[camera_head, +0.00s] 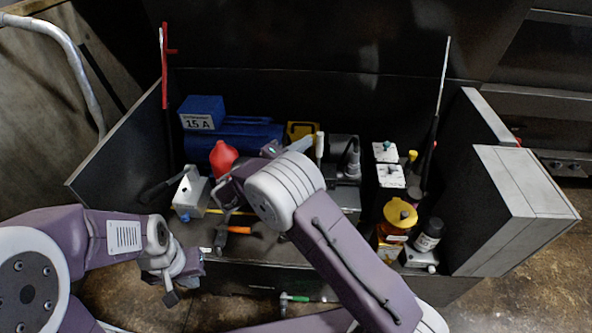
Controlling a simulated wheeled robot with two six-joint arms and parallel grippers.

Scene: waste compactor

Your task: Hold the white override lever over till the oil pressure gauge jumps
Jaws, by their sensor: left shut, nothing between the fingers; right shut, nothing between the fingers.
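A short white upright lever (320,148) stands near the middle of the bench, beside a dark grey unit (346,152); I take it for the override lever. It is behind my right wrist, and its lower part is hidden. My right gripper (228,190) is shut, left of the lever, near a red container (223,158); my wrist hides part of it. I cannot tell whether it touches anything. My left gripper (178,285) is shut and empty at the bench's front left, well apart from the lever. I cannot make out an oil pressure gauge face.
A white box (189,190) with a black handle, an orange-handled tool (238,229) and blue cases (203,111) crowd the left. Tall red (164,70) and white (443,75) rods rise behind.

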